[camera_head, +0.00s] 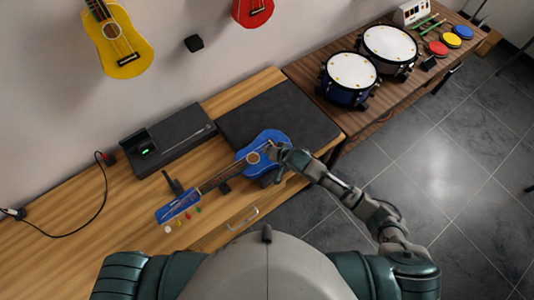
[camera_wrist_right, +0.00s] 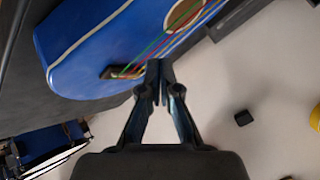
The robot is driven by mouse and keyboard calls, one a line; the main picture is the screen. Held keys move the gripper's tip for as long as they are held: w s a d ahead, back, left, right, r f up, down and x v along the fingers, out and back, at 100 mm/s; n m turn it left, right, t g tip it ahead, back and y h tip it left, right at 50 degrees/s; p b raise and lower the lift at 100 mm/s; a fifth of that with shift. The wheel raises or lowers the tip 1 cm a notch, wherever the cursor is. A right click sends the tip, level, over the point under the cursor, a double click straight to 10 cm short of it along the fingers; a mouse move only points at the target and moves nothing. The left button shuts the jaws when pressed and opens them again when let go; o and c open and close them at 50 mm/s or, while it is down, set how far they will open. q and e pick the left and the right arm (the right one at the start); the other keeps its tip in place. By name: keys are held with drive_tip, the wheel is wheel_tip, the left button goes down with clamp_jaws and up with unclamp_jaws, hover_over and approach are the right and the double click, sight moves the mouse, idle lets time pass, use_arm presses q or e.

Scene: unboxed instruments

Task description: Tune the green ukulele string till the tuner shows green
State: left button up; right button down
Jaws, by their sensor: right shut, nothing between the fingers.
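The blue ukulele (camera_head: 262,138) lies on the wooden table, its neck pointing to the lower left. Its headstock (camera_head: 177,206) has several small coloured pegs (camera_head: 188,216) along its lower side. In the right wrist view, the green string (camera_wrist_right: 152,47) runs with red and yellow ones from the bridge (camera_wrist_right: 122,72) past the sound hole. My right gripper (camera_head: 276,151) is over the ukulele's body near the bridge. Its fingers (camera_wrist_right: 159,70) are shut and empty; contact with the strings cannot be told. A small dark device with a green light (camera_head: 146,150), possibly the tuner, sits left of the ukulele. My left gripper is out of view.
A long black case (camera_head: 180,137) and a dark mat (camera_head: 285,110) lie behind the ukulele. Two drums (camera_head: 350,72) stand on the darker table to the right. A yellow ukulele (camera_head: 124,55) and a red one hang on the wall. A black cable runs at the left.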

drive_tip(key=shift+f, duration=0.55)
idle(0.4)
drive_tip(key=shift+r+p, duration=0.8)
drive_tip(key=shift+p, duration=0.3)
wheel_tip(320, 180, up, 2)
drive_tip(key=p, duration=0.3)
drive_tip(key=shift+r, duration=0.25)
wheel_tip(320, 180, up, 2)
drive_tip(key=shift+r+p, duration=0.2)
drive_tip(key=shift+p, duration=0.15)
drive_tip(key=shift+a, duration=0.1)
